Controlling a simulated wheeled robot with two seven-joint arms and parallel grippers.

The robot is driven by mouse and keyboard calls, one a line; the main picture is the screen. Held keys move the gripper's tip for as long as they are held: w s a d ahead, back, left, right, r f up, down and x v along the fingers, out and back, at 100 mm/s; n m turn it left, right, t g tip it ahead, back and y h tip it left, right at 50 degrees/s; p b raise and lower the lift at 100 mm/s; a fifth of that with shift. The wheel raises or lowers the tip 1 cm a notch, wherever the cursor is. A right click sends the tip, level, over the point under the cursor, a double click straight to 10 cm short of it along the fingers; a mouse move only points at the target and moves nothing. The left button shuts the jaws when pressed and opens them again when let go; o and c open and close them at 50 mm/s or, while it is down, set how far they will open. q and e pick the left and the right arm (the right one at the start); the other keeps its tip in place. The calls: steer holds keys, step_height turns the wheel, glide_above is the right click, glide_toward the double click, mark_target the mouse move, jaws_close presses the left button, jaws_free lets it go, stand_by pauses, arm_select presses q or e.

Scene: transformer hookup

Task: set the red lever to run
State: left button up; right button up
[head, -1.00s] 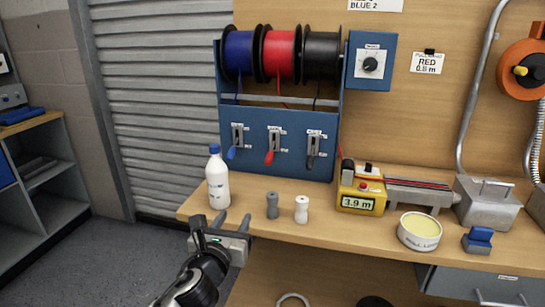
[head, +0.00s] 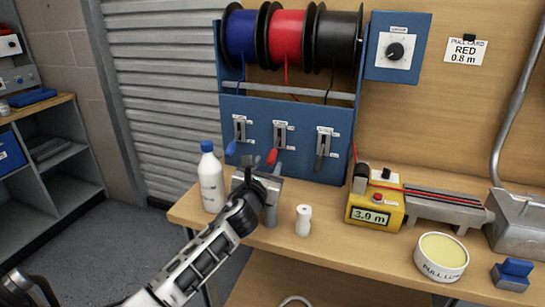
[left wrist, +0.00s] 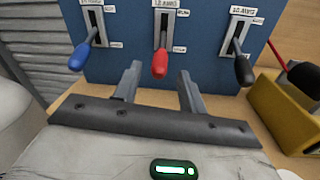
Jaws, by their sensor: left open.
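The red lever (head: 272,156) is on the blue panel below the wire spools, between the blue lever (head: 231,148) and the black lever (head: 320,160). In the left wrist view the red lever (left wrist: 160,63) points downward from its slot, with its red knob low. My left gripper (head: 262,170) is open and empty in front of the panel, just below the red lever. In the left wrist view its two fingers (left wrist: 158,85) stand apart on either side below the red knob, not closed on it. My right gripper is not seen.
A white bottle (head: 211,180) stands left of my left gripper.

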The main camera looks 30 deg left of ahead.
mark_target(271, 158)
arm_select(q)
steer(key=x, duration=0.6)
jaws_close()
steer(key=shift+d, duration=0.1)
